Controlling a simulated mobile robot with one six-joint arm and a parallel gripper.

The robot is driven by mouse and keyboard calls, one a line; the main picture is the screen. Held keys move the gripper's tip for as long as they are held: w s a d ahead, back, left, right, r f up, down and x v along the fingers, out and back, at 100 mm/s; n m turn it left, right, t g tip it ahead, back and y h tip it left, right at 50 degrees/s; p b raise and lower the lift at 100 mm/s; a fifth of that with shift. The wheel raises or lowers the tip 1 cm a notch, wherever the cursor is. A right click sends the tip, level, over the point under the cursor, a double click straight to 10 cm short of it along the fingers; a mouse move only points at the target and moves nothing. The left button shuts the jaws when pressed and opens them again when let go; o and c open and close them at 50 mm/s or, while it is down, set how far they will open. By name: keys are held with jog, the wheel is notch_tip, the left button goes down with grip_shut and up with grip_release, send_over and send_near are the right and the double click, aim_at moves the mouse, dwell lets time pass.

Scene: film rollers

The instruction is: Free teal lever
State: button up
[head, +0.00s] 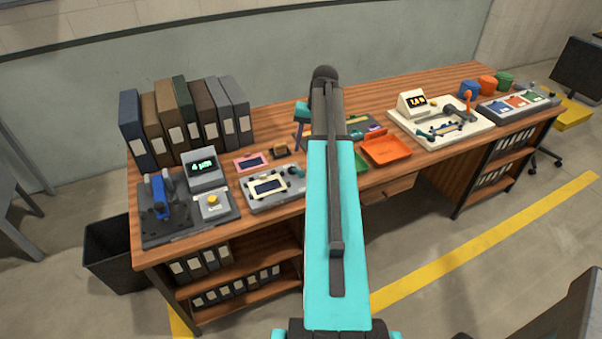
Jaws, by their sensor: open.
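A pale machine base (462,131) stands on the right half of the bench, with dark roller parts and an orange-topped post (468,98). A small teal part (420,135) shows at its left front; I cannot tell if it is the teal lever. A grey device (262,203) with a cream-framed window stands left of my arm and has a small teal piece (297,170) at its right end. My gripper (298,142) is partly hidden behind my teal arm, above the bench's middle. It is open, and I see nothing held in it.
An orange tray (387,151) lies right of my arm. Binders (185,120) stand at the back left. A blue-handled press (160,198) and a display box (204,171) fill the left end. Coloured cups (487,84) stand at the back right. My arm hides the bench's middle.

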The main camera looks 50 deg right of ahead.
aim_at(302, 171)
jog(key=shift+s+d, duration=0.15)
jog(key=shift+s, duration=0.05)
jog(key=shift+f, duration=0.15)
jog(key=shift+w+a+f+b, duration=0.3)
jog(key=shift+f+b, duration=1.25)
jog(key=shift+f, duration=0.7)
jog(key=shift+w+a+f+b, duration=0.3)
jog(key=shift+f+b, duration=1.25)
jog(key=shift+f, duration=0.65)
jog(key=shift+w+a+f+b, duration=0.2)
jog(key=shift+w+f+b, duration=0.15)
jog(key=shift+f+b, duration=1.55)
jog(key=shift+f+p, duration=0.3)
jog(key=shift+p, duration=0.05)
jog(key=shift+c, duration=0.3)
